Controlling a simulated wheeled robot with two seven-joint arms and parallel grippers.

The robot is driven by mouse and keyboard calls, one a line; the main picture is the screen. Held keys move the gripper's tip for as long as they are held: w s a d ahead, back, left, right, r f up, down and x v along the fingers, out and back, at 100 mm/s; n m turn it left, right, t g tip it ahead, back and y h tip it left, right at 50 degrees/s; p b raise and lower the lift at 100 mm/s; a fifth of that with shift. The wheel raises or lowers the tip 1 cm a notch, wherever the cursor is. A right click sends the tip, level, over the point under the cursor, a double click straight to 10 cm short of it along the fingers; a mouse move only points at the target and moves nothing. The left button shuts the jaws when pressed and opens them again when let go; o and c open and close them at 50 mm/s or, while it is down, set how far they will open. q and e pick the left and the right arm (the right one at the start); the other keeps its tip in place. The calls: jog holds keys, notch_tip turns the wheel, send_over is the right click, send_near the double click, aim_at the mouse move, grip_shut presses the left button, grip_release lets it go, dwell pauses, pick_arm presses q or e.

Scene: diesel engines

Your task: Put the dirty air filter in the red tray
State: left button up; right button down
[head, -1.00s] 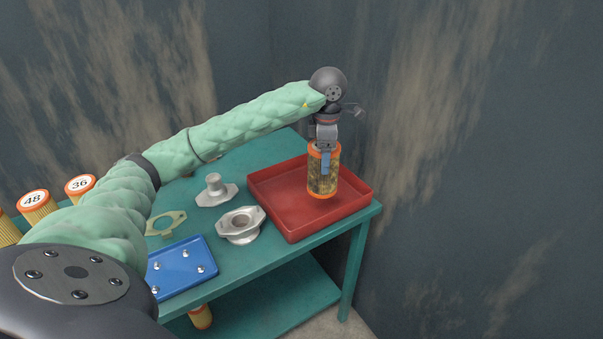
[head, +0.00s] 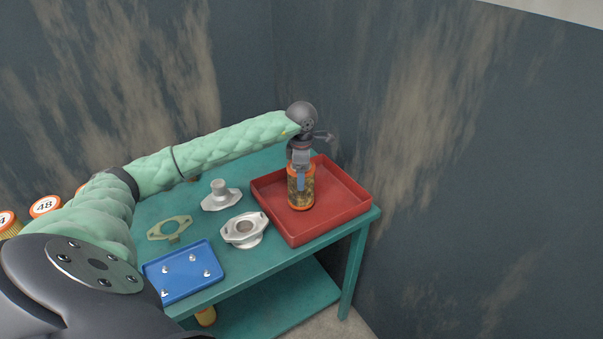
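The dirty air filter (head: 302,192) is a cylinder with orange end rims and dark grime on its sides. It is upright inside the outline of the red tray (head: 345,212), over the tray's left part. I cannot tell whether its bottom touches the tray floor. My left gripper (head: 300,181) points down from above and is shut on the filter. One finger shows on the filter's near side; the other is hidden behind it. My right gripper is not in view.
A blue tray (head: 190,285) with several bolts, a silver flanged housing (head: 244,230), another silver part (head: 220,195) and a flat gasket (head: 169,229) lie on the green table (head: 262,272). Numbered filters (head: 46,206) stand at the left. Dark walls stand close behind.

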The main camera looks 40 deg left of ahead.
pick_arm(q)
jog(key=shift+f, duration=0.7)
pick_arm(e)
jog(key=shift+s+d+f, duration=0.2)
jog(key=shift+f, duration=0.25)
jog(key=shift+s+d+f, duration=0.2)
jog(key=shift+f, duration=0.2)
pick_arm(q)
jog(key=shift+f, duration=0.1)
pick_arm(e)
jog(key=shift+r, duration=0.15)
pick_arm(q)
jog(key=o, duration=1.2)
jog(key=shift+c, duration=0.2)
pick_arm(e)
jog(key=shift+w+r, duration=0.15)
